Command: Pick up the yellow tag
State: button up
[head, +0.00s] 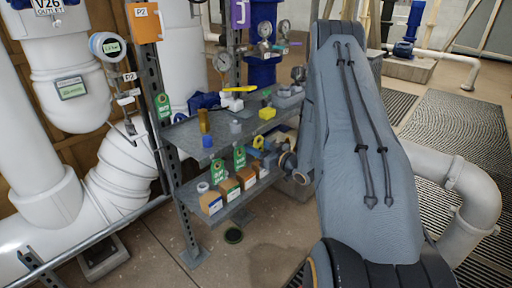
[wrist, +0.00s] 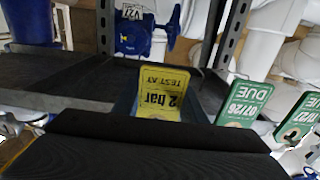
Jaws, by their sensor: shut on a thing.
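The yellow tag (wrist: 160,95) reads "TEST AT 2 bar" upside down in the wrist view. It sits between the dark fingers of my gripper (wrist: 160,112), which is shut on it. A dark part of my own body covers the bottom of that view and hides what is below the tag. In the head view the yellow tag (head: 257,142) shows small, right of the green tags, at the lower shelf. My gripper (head: 264,157) is there too, partly hidden by my arm.
Green tags (head: 239,156) stand by several small boxes (head: 228,190) on the lower shelf; a green tag (wrist: 243,101) is close beside in the wrist view. The upper shelf (head: 190,133) holds a yellow block (head: 267,113) and other parts. Gauges and white pipes surround the rack.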

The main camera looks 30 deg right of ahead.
jog(key=shift+r, duration=0.15)
jog(key=p+v, duration=1.1)
jog(key=v, duration=2.1)
jog(key=shift+r, duration=0.3)
